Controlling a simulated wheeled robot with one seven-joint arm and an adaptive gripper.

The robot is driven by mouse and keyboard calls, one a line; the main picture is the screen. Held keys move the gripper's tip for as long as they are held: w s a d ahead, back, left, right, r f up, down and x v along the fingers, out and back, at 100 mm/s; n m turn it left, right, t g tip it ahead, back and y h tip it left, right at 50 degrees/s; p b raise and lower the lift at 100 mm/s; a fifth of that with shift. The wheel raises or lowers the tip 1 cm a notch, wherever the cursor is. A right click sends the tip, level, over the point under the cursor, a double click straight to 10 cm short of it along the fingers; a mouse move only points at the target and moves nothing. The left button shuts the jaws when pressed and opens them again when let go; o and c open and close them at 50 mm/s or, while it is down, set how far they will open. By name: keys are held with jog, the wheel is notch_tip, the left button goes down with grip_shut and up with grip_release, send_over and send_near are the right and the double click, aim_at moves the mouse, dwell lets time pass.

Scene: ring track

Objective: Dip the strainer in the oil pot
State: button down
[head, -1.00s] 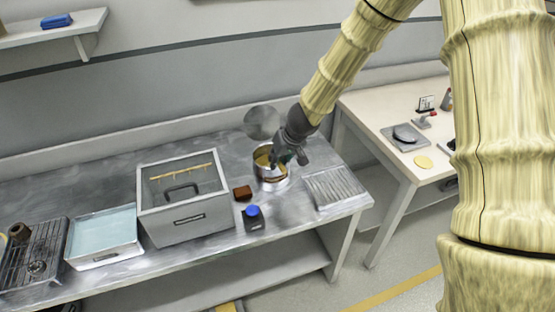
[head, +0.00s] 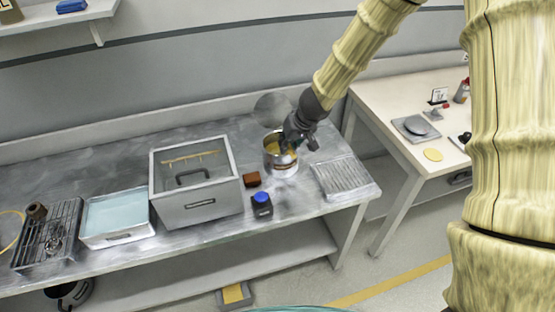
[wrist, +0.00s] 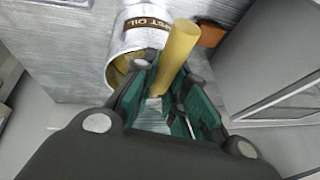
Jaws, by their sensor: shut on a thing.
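The oil pot (head: 282,168) is a silver round can with a dark label, standing upright on the metal bench. My gripper (head: 288,143) is at the pot's mouth in the head view. In the wrist view my gripper (wrist: 166,88) has green-sided fingers shut on a yellow rod, which I take for the strainer's handle (wrist: 177,52). The pot (wrist: 142,32) lies just beyond the fingers there, its label partly reading "OIL". The strainer's head is hidden, so I cannot tell whether it is in the oil.
Left of the pot stand a brown block (head: 252,179), a blue-capped jar (head: 262,205), a glass-topped box (head: 200,209), a pale blue tray (head: 117,237) and a grill rack (head: 50,240). A ribbed tray (head: 344,178) lies to the right. A second table (head: 385,105) is beyond.

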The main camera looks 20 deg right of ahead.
notch_tip(320, 180, up, 11)
jog(key=p, duration=1)
jog(key=shift+r, duration=0.15)
dwell(0.6)
dwell(1.3)
jog(key=shift+r+p, duration=1.9)
jog(key=shift+r, duration=0.1)
